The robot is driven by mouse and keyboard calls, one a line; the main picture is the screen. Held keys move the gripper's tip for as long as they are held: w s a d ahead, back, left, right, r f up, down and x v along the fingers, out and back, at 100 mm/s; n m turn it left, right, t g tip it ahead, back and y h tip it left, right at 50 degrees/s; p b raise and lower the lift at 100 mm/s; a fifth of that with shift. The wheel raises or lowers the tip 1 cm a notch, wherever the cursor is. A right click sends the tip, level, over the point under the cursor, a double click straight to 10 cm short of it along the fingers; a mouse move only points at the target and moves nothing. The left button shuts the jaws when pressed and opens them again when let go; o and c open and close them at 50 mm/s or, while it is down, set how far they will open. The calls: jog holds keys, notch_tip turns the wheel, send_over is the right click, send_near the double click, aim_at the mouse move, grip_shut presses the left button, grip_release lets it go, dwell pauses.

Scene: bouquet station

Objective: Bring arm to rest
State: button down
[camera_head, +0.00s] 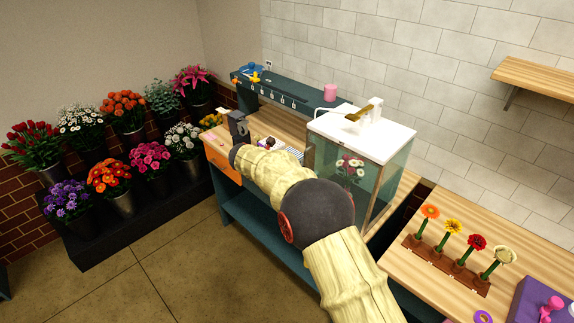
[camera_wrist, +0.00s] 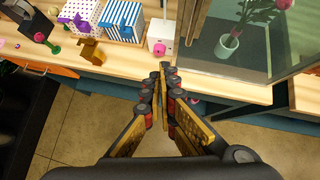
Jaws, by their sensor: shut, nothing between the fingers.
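My arm stretches forward across the head view toward the wooden bench (camera_head: 282,123). In the wrist view my gripper (camera_wrist: 163,74) has its fingertips together with nothing between them. The fingertips are over the front edge of the wooden bench (camera_wrist: 120,73).
A glass case (camera_head: 374,178) with a white top and potted flowers inside stands right of my arm. Patterned boxes (camera_wrist: 122,18) sit on the bench. Flowers in a wooden rack (camera_head: 445,262) stand at right. Bucketed bouquets (camera_head: 110,178) fill the left. The floor (camera_head: 180,275) in front is clear.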

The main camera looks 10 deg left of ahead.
jog(key=a+n+t+y, duration=0.2)
jog(key=a+n+y, duration=0.4)
jog(key=a+n, duration=0.65)
jog(key=s+d+r+n+g+y+b, duration=0.1)
jog(key=s+d+r+n+g+y, duration=0.1)
jog(key=s+n, duration=0.6)
jog(key=s+d+r+n+g+y+b, duration=0.1)
jog(key=s+d+r+n+y, duration=0.1)
jog(key=s+n, duration=0.5)
jog(key=s+d+r+n+h+b, duration=0.1)
jog(key=s+d+n+h+b, duration=0.2)
jog(key=s+d, duration=1.5)
jog(key=s+d+n+g+h+b, duration=0.1)
jog(key=s+d+n+h+b, duration=0.2)
jog(key=s+d, duration=1.6)
jog(key=d+n+b, duration=0.3)
jog(key=d+n, duration=0.1)
jog(key=n, duration=0.3)
jog(key=shift+r+g, duration=0.3)
jog(key=shift+r, duration=0.05)
